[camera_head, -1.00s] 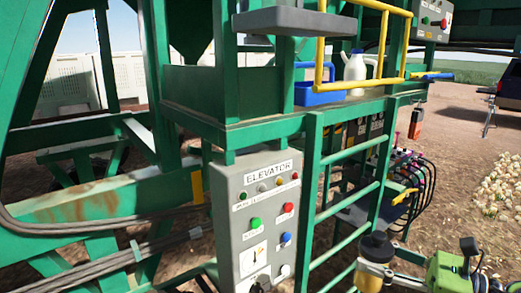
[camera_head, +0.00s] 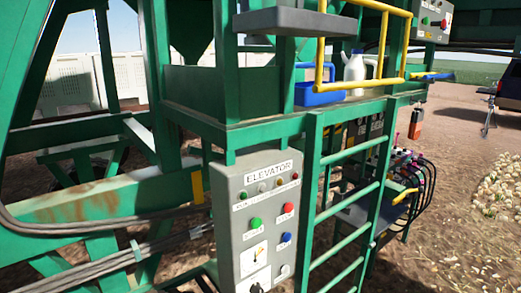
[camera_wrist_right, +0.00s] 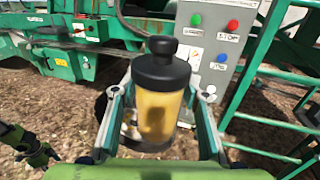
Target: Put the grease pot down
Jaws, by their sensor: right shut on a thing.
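The grease pot (camera_wrist_right: 158,105) is a yellowish cylinder with a black lid and black base. It stands roughly upright between the fingers of my right gripper (camera_wrist_right: 155,110) in the right wrist view. That gripper is shut on the pot and holds it in the air, in front of the elevator control box. The pot and my right gripper do not show in the head view. My left gripper is not in the head view; a green and black part at the left edge of the right wrist view is too partial to tell.
The grey elevator control box (camera_head: 262,225) stands in front, with a green ladder (camera_head: 345,190) to its right. A green platform (camera_head: 270,128) above carries a blue tray (camera_head: 318,94) and a white jug (camera_head: 355,70). Pale onions (camera_head: 500,185) lie on the ground at right.

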